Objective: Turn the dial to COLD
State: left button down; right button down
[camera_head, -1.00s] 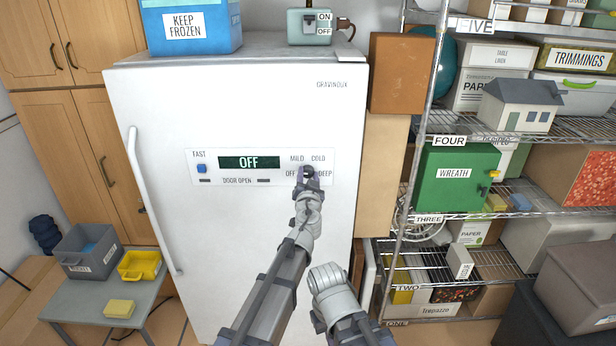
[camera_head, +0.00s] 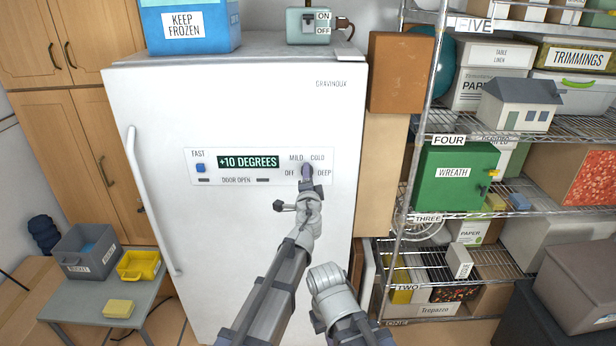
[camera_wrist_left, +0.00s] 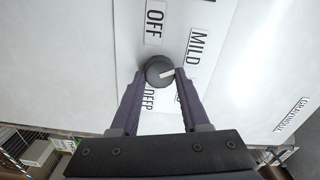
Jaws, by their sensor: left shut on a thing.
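The dial (camera_wrist_left: 158,70) is a round dark knob with a white pointer mark on the freezer's control panel (camera_head: 225,178). In the left wrist view its pointer faces right, between the MILD label (camera_wrist_left: 198,50) and the mostly covered COLD label. The COLD label (camera_head: 318,158) reads clearly in the head view, where my gripper covers most of the dial. The display (camera_head: 248,162) reads +10 DEGREES. My left gripper (camera_head: 307,170) is shut on the dial, one finger on each side. My right gripper is out of view.
The white freezer (camera_head: 240,250) has a long handle (camera_head: 150,205) at its left. A blue KEEP FROZEN bin (camera_head: 190,28) and a switch box (camera_head: 308,27) are on top. Loaded wire shelves (camera_head: 405,215) stand at the right. A small table (camera_head: 85,300) stands low at left.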

pick_arm(q)
jog(key=m, duration=1.2)
jog(key=shift+s+f, duration=0.1)
jog(key=shift+f, duration=0.1)
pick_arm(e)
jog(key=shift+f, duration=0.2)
pick_arm(q)
jog(key=shift+m, duration=0.3)
jog(key=shift+c, duration=1.9)
grip_release()
jog(key=s, duration=0.7)
jog(key=shift+s, duration=0.35)
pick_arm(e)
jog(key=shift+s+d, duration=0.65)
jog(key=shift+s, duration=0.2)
